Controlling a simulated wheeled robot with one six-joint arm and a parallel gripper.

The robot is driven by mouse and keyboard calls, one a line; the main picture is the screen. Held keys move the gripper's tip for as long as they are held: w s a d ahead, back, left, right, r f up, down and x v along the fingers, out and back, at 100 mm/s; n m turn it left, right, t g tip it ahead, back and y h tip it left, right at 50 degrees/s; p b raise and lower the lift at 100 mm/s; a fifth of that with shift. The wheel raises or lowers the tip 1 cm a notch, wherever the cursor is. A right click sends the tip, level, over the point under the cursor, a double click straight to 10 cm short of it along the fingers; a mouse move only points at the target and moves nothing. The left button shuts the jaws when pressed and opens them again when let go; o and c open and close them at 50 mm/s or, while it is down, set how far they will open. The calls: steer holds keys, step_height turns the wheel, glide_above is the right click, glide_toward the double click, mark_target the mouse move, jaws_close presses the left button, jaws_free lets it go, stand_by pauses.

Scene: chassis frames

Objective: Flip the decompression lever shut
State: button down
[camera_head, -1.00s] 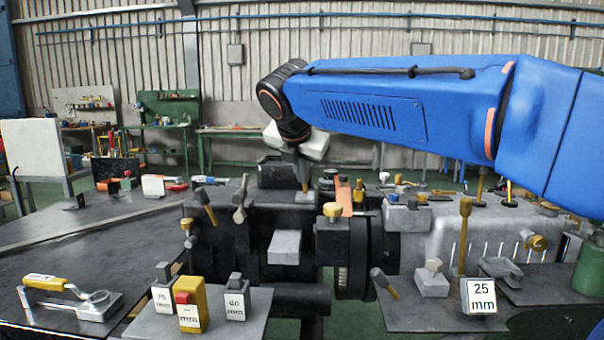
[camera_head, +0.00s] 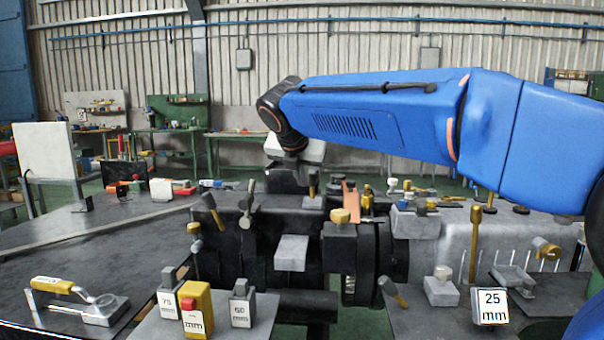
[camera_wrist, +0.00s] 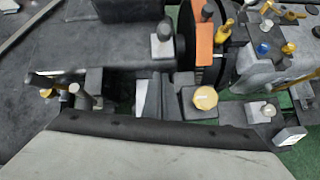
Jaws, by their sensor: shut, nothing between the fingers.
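The dark lathe-like machine (camera_head: 255,245) fills the middle of the head view. It carries several levers: a tan-handled one (camera_head: 211,209) leaning at the left, a grey one (camera_head: 246,207) beside it, a tan-ended one (camera_head: 393,291) low in front, and an upright brass-coloured one (camera_head: 474,240) at the right. I cannot tell which is the decompression lever. My gripper (camera_head: 290,174) is shut and empty above the back of the machine, left of the orange piece (camera_head: 350,198). Its fingertips are hard to make out. The wrist view shows the gripper's dark edge but no clear fingertips.
Grey, yellow-red and grey gauge blocks (camera_head: 195,308) stand on a front shelf. A yellow-handled tool (camera_head: 60,287) lies on the left table. A "25 mm" sign (camera_head: 490,307) stands front right. My blue arm spans the space above the machine's right side. Green benches stand behind.

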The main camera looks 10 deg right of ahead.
mark_target(312, 184)
steer(key=w+d+f, duration=0.2)
steer(key=w+d, duration=0.1)
steer(key=w, duration=0.4)
steer(key=shift+d+f, duration=0.2)
stand_by(0.3)
